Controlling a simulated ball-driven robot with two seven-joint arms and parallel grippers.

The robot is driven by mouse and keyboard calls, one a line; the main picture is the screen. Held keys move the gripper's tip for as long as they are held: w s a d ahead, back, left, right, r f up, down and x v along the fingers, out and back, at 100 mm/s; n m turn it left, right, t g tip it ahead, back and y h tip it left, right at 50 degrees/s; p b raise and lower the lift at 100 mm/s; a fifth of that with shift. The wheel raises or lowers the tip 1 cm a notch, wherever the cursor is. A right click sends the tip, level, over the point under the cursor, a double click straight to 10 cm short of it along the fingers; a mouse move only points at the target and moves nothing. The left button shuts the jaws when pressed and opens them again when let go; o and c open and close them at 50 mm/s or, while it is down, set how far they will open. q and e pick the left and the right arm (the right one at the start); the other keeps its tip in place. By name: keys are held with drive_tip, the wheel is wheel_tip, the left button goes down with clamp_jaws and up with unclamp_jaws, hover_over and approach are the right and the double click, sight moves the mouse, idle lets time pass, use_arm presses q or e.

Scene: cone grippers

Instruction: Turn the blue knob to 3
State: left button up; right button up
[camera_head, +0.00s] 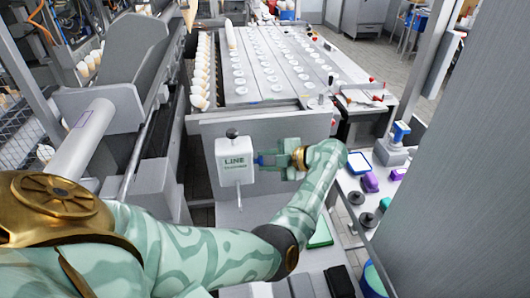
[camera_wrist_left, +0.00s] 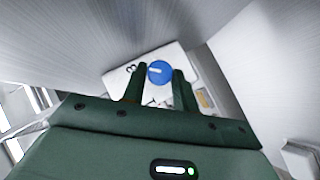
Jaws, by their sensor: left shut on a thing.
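In the left wrist view, the round blue knob (camera_wrist_left: 160,73) sits on a white panel (camera_wrist_left: 117,80) between my left gripper's two dark green fingers (camera_wrist_left: 158,84). A short white mark lies on the left part of the knob's face. A black 3 is printed on the panel to the knob's left; another mark below the knob is partly cut off by the gripper. In the head view, my left gripper (camera_head: 274,160) reaches leftward to the side of a white box (camera_head: 236,173) lettered "LINE" and is shut on the knob, which is mostly hidden there. My right gripper is out of view.
The white box stands before a grey panel (camera_head: 285,124). Behind is a conveyor table (camera_head: 262,84) with rows of white discs. A side table (camera_head: 375,205) at right holds purple and black items. A large grey wall (camera_head: 455,190) closes off the right.

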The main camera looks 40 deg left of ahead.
use_arm(q)
drive_tip(key=shift+w+a+r+m+g+h+p, duration=0.1)
drive_tip(key=shift+m+g+h+p, duration=0.35)
drive_tip(key=shift+h+p, duration=0.3)
drive_tip(key=shift+w+r+m+g+h+p, duration=0.1)
drive_tip(key=shift+m+g+h+p, duration=0.25)
drive_tip(key=shift+m+h+p, duration=0.3)
drive_tip(key=o, duration=1)
drive_tip(key=shift+c, duration=0.2)
